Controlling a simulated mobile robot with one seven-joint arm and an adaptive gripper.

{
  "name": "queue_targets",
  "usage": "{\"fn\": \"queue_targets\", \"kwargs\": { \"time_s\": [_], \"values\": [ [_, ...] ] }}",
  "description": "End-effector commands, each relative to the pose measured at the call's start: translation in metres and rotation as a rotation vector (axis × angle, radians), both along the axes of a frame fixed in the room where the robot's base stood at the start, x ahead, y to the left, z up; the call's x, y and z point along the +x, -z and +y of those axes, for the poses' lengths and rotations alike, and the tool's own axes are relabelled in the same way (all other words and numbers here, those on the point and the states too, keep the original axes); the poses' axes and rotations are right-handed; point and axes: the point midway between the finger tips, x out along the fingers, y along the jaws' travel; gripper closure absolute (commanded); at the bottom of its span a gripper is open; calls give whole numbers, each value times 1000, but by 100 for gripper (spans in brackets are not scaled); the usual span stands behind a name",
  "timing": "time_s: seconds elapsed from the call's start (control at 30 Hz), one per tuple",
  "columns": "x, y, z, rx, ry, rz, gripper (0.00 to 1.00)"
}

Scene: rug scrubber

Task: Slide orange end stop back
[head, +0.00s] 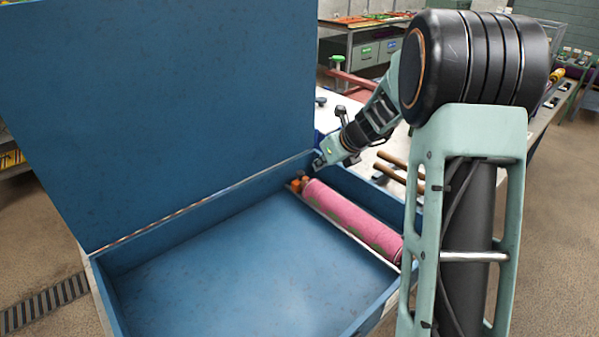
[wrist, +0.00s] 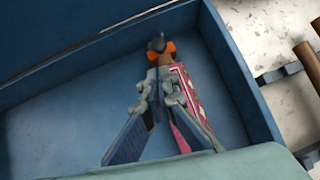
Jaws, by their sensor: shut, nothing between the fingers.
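The orange end stop (head: 295,186) sits in the blue box by its back wall, at the far end of a pink patterned roll (head: 350,216). In the wrist view, parts of the orange end stop (wrist: 170,47) show on both sides of my dark fingertips, which hide its middle. The pink roll (wrist: 185,95) lies below it, partly covered by my fingers. My gripper (head: 318,164) is shut and empty, close to the back wall near the end stop. In the wrist view, my gripper (wrist: 156,43) overlaps the stop; I cannot tell whether they touch.
The blue box (head: 115,265) has a raised lid (head: 160,110) at the left and an open, empty floor left of the roll. Its right wall stands close beside the roll. Brown rods (head: 400,165) lie on a pale surface outside the box.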

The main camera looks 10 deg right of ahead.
Motion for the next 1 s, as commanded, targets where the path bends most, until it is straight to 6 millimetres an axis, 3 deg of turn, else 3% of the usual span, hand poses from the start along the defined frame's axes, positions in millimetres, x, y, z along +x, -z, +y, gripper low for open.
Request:
{"fn": "queue_targets", "kwargs": {
  "time_s": [0.17, 0.63, 1.0],
  "values": [
    [7, 14, 2, 17, 19, 10, 100],
    [50, 68, 23, 14, 14, 8, 100],
    [58, 78, 26, 12, 15, 6, 100]
  ]
}}
